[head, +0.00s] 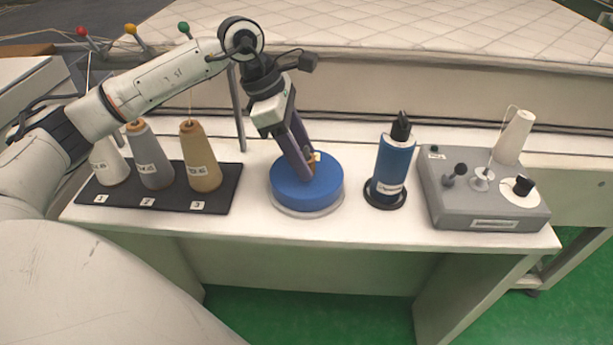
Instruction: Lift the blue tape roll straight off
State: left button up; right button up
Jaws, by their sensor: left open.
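The blue tape roll (328,190) lies flat on a pale round base (303,214) at the middle of the white table. My left gripper (311,172) comes down at a slant from the upper left, and its fingertips are over the middle of the roll's top. It is open. A small yellow and brown piece (314,158) shows at the fingertips. The fingers hide part of the roll's top and its centre, and I cannot tell whether they touch it. My right gripper is out of view.
A black mat (172,202) with several thread cones is left of the roll. A blue cylinder (393,165) on a black base and a grey winder box (490,205) are to the right. A quilted mattress (440,35) lies behind. The table's front edge is clear.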

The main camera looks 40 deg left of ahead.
pick_arm(q)
grip_shut()
jog(key=shift+r, duration=0.1)
notch_tip(320, 180, up, 18)
dwell(0.8)
